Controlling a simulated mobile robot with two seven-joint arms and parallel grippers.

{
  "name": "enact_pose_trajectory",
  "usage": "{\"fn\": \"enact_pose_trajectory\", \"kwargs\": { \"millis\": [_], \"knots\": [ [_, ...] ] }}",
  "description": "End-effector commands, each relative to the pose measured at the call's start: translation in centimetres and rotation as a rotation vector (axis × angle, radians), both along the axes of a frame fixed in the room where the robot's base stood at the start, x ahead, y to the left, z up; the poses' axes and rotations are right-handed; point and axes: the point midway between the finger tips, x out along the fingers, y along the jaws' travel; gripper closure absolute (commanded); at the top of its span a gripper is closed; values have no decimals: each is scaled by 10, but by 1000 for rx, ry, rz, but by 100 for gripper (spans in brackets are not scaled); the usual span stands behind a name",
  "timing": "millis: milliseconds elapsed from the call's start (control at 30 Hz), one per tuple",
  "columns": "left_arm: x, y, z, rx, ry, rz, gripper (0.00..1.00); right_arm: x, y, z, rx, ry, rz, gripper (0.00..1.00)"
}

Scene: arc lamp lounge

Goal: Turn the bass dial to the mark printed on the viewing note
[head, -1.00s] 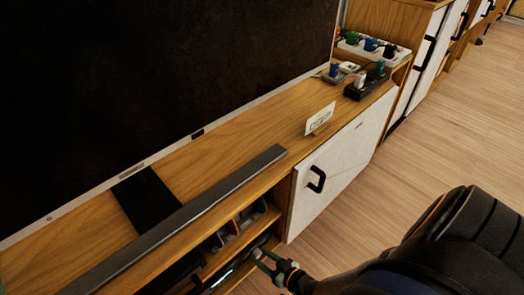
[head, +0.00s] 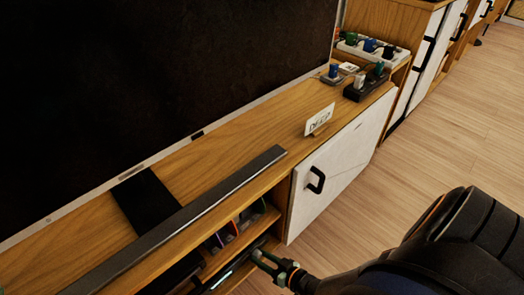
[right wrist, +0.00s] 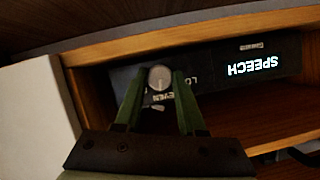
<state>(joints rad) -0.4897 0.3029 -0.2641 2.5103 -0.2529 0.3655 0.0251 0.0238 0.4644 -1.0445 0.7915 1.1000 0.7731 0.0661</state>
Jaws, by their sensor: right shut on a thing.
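The viewing note (head: 319,119) is a white card standing on the wooden cabinet top, with short dark print that looks like DEEP but is small. The bass dial (right wrist: 159,78) is a round grey knob on a black unit (right wrist: 205,66) inside the open shelf. In the right wrist view the unit shows a lit word SPEECH and, beside the knob, upside-down print reading LO and EVEN, partly covered by a finger. My right gripper (right wrist: 158,80) is shut on the dial, one green finger on each side. It also shows at the shelf opening in the head view (head: 261,257). My left gripper is out of view.
The shelf's wooden edge (right wrist: 190,36) runs close above the unit. A long grey bar (head: 185,215) lies on the cabinet top before a large dark screen (head: 150,90). A white door with a black handle (head: 316,180) stands right of the shelf. Plugs and power strips (head: 366,85) sit farther back.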

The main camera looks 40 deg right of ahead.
Motion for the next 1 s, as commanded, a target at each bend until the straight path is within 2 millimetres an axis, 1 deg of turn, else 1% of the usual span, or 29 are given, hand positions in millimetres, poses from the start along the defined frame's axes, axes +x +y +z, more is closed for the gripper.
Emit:
{"fn": "enact_pose_trajectory", "kwargs": {
  "millis": [300, 500, 700, 1000],
  "knots": [
    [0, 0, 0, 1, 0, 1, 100, 1, -2, -1, 239, 19, 0, 100],
    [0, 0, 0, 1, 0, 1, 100, 1, -3, -2, 363, 30, 0, 100],
    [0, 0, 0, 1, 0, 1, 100, 1, -3, -2, 443, 36, -2, 100],
    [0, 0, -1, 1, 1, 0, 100, 1, -3, -2, 492, 39, -3, 100]
  ]
}}
